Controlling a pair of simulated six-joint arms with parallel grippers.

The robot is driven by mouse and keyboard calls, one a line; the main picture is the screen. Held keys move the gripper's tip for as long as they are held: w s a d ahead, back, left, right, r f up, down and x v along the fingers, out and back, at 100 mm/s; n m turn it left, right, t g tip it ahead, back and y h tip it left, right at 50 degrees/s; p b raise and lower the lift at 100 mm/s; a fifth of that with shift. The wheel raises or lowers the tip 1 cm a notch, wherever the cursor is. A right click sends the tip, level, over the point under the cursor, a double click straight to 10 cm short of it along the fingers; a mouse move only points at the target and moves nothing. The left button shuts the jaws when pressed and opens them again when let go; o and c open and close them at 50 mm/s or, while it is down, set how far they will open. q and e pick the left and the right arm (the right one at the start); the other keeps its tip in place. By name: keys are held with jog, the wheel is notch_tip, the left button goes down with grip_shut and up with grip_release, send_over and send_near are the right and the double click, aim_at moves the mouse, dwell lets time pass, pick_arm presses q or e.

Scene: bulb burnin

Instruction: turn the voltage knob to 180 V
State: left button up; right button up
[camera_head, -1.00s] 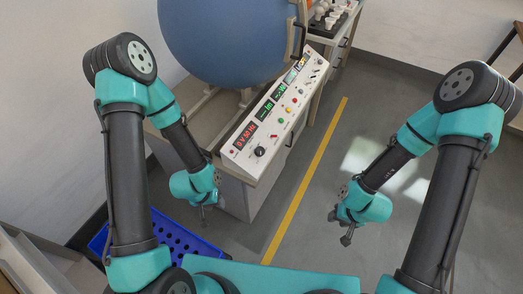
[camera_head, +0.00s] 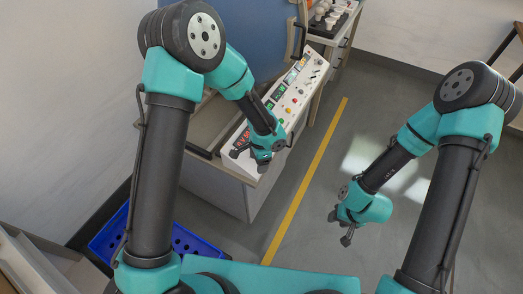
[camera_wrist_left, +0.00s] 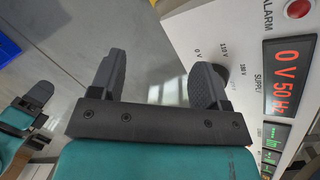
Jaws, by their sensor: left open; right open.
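The dark voltage knob (camera_wrist_left: 194,85) sits on the white control panel (camera_wrist_left: 190,22) in the left wrist view, partly covered by one finger of my left gripper (camera_wrist_left: 160,65). Printed voltage marks such as 0 V run beside it, and the red display (camera_wrist_left: 290,75) reads 0 V 50 Hz. The left gripper is open; its other finger is well away from the knob, over the floor. I cannot tell whether the near finger touches the knob. In the head view my left gripper (camera_head: 262,165) hides the knob at the panel's near end. My right gripper (camera_head: 343,229) is open and empty over the floor.
The panel's coloured buttons (camera_head: 288,110) lie just beyond the left gripper. A large blue body (camera_head: 258,45) stands behind the panel. A blue crate (camera_head: 190,243) is on the floor at lower left. Floor right of the yellow line (camera_head: 305,185) is clear.

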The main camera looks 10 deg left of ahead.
pick_arm(q)
jog(key=w+d+r+m+t+y, duration=0.3)
jog(key=w+d+r, duration=0.3)
jog(key=r, duration=0.4)
jog(key=shift+w+d+m+y, duration=0.35)
jog(key=shift+m+y, duration=0.25)
jog(key=shift+m, duration=0.1)
jog(key=x, duration=1.7)
jog(key=shift+w+f, duration=0.15)
jog(key=shift+w, duration=0.1)
jog(key=c, duration=0.9)
